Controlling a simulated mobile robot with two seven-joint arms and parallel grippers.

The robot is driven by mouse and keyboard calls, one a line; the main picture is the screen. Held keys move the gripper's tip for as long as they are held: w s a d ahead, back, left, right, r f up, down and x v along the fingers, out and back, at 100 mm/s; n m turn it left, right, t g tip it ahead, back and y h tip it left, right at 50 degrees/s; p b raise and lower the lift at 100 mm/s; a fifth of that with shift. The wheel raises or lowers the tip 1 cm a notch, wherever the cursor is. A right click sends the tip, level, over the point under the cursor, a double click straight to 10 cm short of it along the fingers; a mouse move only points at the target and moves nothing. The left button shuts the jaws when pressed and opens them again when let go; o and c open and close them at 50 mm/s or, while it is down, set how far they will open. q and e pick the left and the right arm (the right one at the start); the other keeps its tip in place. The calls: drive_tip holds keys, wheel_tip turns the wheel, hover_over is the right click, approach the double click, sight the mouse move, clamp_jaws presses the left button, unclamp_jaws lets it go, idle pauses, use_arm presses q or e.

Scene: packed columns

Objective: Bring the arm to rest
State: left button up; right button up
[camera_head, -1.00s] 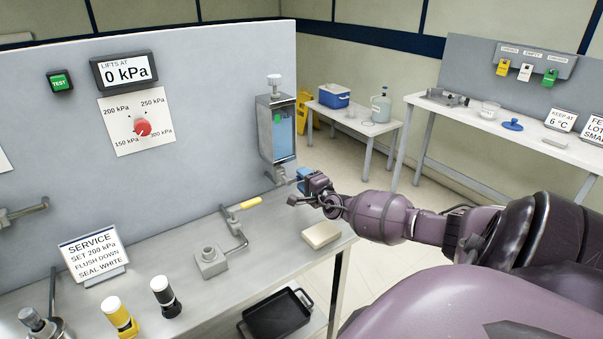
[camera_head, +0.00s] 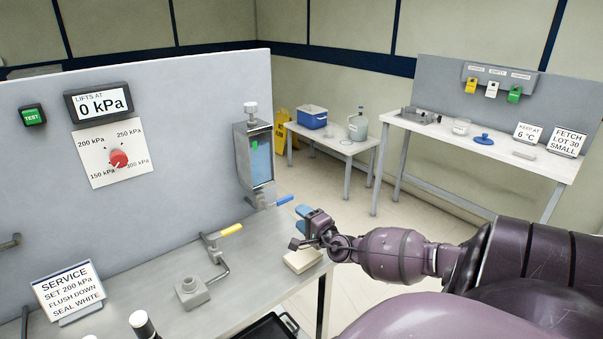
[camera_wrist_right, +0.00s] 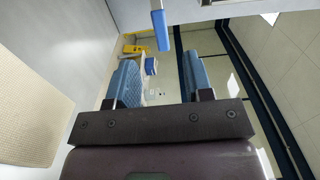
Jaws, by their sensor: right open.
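My right gripper (camera_head: 300,226) is open and empty. It hangs near the right end of the workbench (camera_head: 246,262), close to a beige block (camera_head: 302,261). A blue valve handle (camera_head: 284,200) under the reservoir (camera_head: 258,160) points right, a little beyond the gripper and apart from it. In the right wrist view the two blue finger pads of the gripper (camera_wrist_right: 160,82) stand apart with nothing between them. The blue handle (camera_wrist_right: 161,30) shows there beyond the fingertips, and the beige block (camera_wrist_right: 32,110) fills the left side. My left gripper is not in view.
A yellow-handled valve (camera_head: 230,230) and a service sign (camera_head: 70,292) are on the bench. The upright panel (camera_head: 185,185) carries a gauge reading 0 kPa (camera_head: 99,105) and a red-knob dial (camera_head: 118,158). Open floor (camera_head: 350,220) lies between the bench and the back tables.

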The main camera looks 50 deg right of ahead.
idle(0.4)
drive_tip(key=shift+s+a+f+m, duration=0.1)
drive_tip(key=shift+a+f+m, duration=0.05)
drive_tip(key=shift+a+m, duration=0.3)
drive_tip(key=s+a+m+h, duration=0.1)
drive_tip(key=a+m, duration=0.1)
drive_tip(key=m, duration=0.3)
drive_tip(key=s+a+f+m+g+h, duration=0.1)
drive_tip(key=s+a+m+h, duration=0.1)
drive_tip(key=m, duration=0.3)
drive_tip(key=s+a+f+m+g+h, duration=0.1)
drive_tip(key=s+a+m, duration=0.1)
drive_tip(key=m, duration=0.3)
drive_tip(key=shift+a+m+h, duration=0.3)
drive_tip(key=shift+a+m, duration=0.05)
drive_tip(key=s+a+f+m+g+y, duration=0.1)
drive_tip(key=s+a+m+g+y, duration=0.4)
drive_tip(key=s+a+m, duration=0.9)
drive_tip(key=s+a+m+g+y, duration=0.3)
drive_tip(key=s+a+m+g, duration=0.6)
drive_tip(key=m, duration=1.2)
drive_tip(key=w+a+f+n+t, duration=0.1)
drive_tip(key=w+f+t, duration=0.9)
drive_tip(key=shift+w+a+f, duration=0.25)
drive_tip(key=shift+a+f, duration=0.05)
drive_tip(key=shift+f, duration=0.05)
